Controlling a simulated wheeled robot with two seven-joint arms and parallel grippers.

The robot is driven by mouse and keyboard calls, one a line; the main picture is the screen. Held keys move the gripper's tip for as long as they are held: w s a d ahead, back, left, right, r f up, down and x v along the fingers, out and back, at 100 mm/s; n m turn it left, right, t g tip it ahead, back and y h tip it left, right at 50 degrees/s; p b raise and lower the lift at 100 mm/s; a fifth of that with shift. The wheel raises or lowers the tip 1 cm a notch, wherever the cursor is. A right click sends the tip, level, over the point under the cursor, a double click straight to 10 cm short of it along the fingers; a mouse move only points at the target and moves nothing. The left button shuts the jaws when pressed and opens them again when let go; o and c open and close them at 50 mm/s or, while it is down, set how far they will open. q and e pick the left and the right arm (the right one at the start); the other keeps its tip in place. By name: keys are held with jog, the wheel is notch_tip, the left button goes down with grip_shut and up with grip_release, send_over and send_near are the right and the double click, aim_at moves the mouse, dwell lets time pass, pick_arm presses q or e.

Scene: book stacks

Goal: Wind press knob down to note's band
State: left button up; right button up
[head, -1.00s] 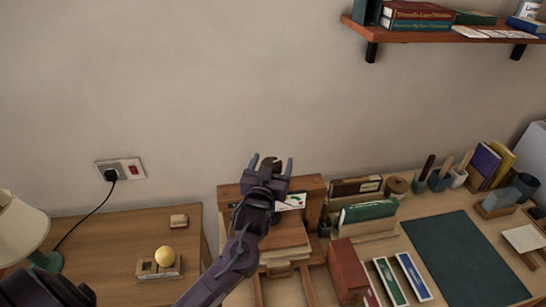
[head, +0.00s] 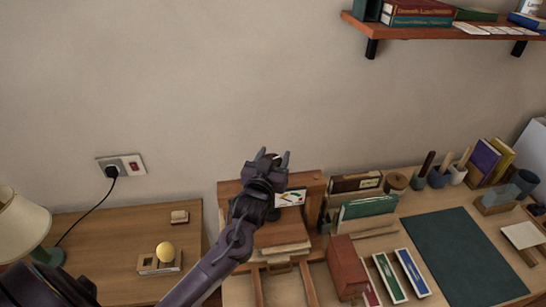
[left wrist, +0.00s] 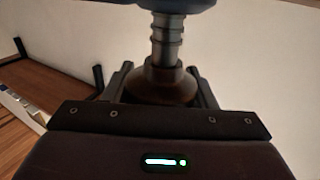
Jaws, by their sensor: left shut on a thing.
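The wooden press (head: 312,183) stands against the wall at the left end of the desk. A white note (head: 291,198) with coloured bands is on its front, partly hidden by my left arm. My left gripper (head: 273,158) is at the top of the press. In the left wrist view, its fingers (left wrist: 161,78) are shut on the brown knob (left wrist: 168,84), one on each side. The grey threaded screw (left wrist: 167,35) shows beyond the knob. A stack of boards or books (head: 283,236) lies in the press. My right gripper is out of view.
A red box (head: 347,268) and a rack with a green book (head: 369,209) stand right of the press. A shelf (head: 440,32) hangs upper right. The green mat (head: 462,258) is bare.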

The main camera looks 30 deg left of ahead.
pick_arm(q)
jog(key=shift+d+m+h, duration=0.1)
jog(key=shift+m+h, duration=0.7)
jog(key=shift+h, duration=0.4)
jog(key=o, duration=1)
jog(key=shift+c, duration=0.2)
